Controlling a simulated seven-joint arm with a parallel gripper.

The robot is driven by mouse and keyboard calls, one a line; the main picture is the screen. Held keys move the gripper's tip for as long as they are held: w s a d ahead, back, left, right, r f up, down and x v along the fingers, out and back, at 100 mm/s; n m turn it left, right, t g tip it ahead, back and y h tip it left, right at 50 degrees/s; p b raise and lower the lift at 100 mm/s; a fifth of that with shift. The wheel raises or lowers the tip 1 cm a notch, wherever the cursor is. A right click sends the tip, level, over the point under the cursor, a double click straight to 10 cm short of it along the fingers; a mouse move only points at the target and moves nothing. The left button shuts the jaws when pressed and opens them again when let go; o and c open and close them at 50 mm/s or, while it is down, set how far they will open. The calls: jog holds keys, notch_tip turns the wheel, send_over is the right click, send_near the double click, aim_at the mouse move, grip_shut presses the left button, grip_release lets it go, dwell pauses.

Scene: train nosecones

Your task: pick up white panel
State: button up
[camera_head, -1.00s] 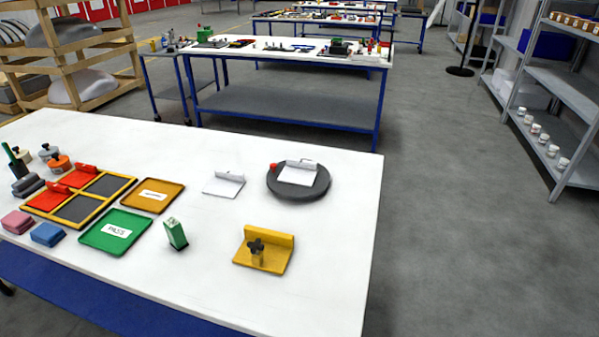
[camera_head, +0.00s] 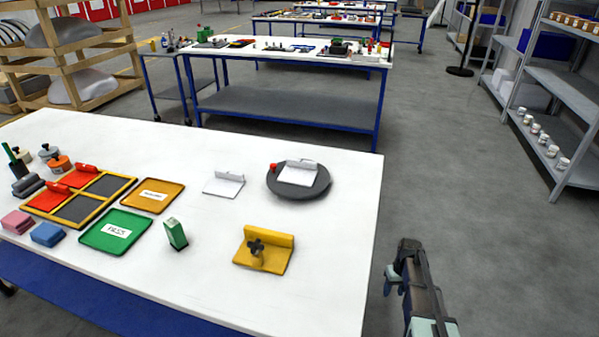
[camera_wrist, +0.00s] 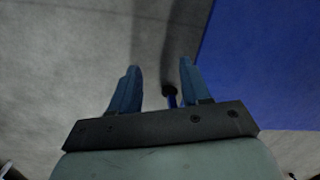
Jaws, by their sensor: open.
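A white panel (camera_head: 298,174) with a raised edge lies on the dark round disc (camera_head: 312,191) at the table's back right. Another white panel (camera_head: 222,188) of like shape lies on the bare tabletop to its left. I cannot tell which one the task means. My gripper (camera_head: 391,279) is off the table's right edge, over the floor and apart from both panels. In the wrist view its two blue fingers (camera_wrist: 158,88) stand apart with nothing between them.
A yellow bracket with a dark knob (camera_head: 266,250) stands on the white table (camera_head: 200,280) nearest my gripper. A green bottle-like item (camera_head: 175,234), green tray (camera_head: 115,231), orange tray (camera_head: 152,195) and yellow-framed tray (camera_head: 80,212) lie left. A shelf (camera_head: 565,120) stands right.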

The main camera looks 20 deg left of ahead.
jog(key=w+a+r+n+t, duration=0.2)
jog(key=w+a+r+t, duration=0.15)
jog(key=w+r, duration=1.75)
jog(key=w+a+r+n+t+y, duration=0.1)
jog(key=w+a+r, duration=0.25)
jog(key=r, duration=0.65)
jog(key=w+a+r+n, duration=0.2)
jog(key=w+r, duration=0.3)
jog(key=r, duration=0.4)
jog(key=s+a+r+n, duration=0.2)
jog(key=a+r+n, duration=0.1)
jog(key=a+r, duration=0.7)
jog(key=n+g, duration=0.4)
jog(key=n, duration=0.2)
send_over(302, 160)
jog(key=shift+t, duration=0.25)
jog(key=f, duration=0.6)
jog(key=shift+s+d, duration=0.25)
jog(key=shift+w+a+f, duration=0.1)
jog(key=shift+f, duration=1.3)
jog(key=shift+w+a+f, duration=0.1)
jog(key=shift+f, duration=1.3)
grip_shut()
